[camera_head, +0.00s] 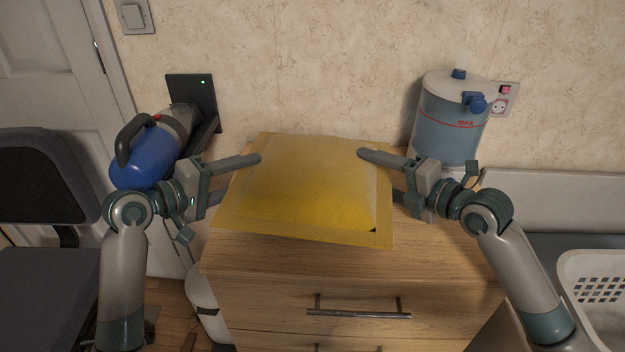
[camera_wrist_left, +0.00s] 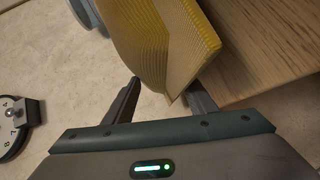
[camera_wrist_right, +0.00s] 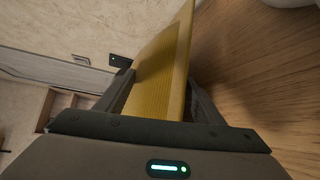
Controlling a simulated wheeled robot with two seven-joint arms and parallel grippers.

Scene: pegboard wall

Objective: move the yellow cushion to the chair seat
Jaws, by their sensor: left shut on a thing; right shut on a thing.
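The yellow cushion (camera_head: 305,190) is a flat, square, puffy pad with a flat border, over the top of the wooden drawer unit. I cannot tell whether it touches the top. My left gripper (camera_head: 240,177) is shut on its left edge, one finger above and one mostly hidden below. My right gripper (camera_head: 379,173) is shut on its right edge in the same way. The cushion's edge also shows between the fingers in the left wrist view (camera_wrist_left: 165,45) and in the right wrist view (camera_wrist_right: 160,75). The dark chair seat (camera_head: 45,295) is at the lower left, below its backrest (camera_head: 35,165).
A blue handheld vacuum (camera_head: 148,155) hangs on a wall dock (camera_head: 192,97) close behind my left gripper. A blue water tank (camera_head: 450,125) stands behind my right gripper. The drawer unit (camera_head: 305,275) has protruding handles. A white basket (camera_head: 600,275) sits at the far right.

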